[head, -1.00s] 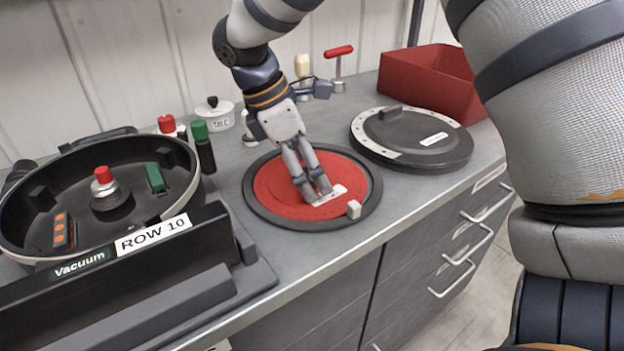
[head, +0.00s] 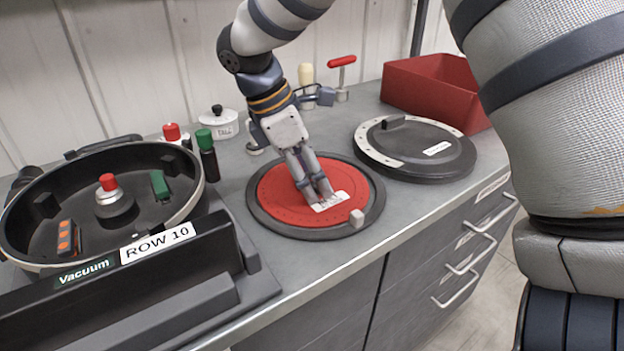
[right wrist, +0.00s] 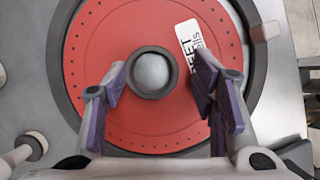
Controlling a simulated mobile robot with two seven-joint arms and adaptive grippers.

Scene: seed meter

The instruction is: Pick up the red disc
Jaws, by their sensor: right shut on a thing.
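The red disc (head: 275,192), with a white label and a ring of small holes, lies flat over a dark round base (head: 258,219). I cannot tell whether it is raised off it. My right gripper (head: 318,197) points down over the disc. In the right wrist view the fingers (right wrist: 157,82) stand on either side of the dark raised hub at the centre of the red disc (right wrist: 100,55). The gripper is shut on the disc by this hub, though the exact contact is hard to see. My left gripper is out of view.
A black vacuum housing (head: 40,262) marked ROW 10 stands at left, with a green-capped bottle (head: 207,155) beside it. A dark round lid (head: 440,168) and a red bin (head: 430,90) lie to the right. A small pale block (head: 356,218) sits at the base's front rim.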

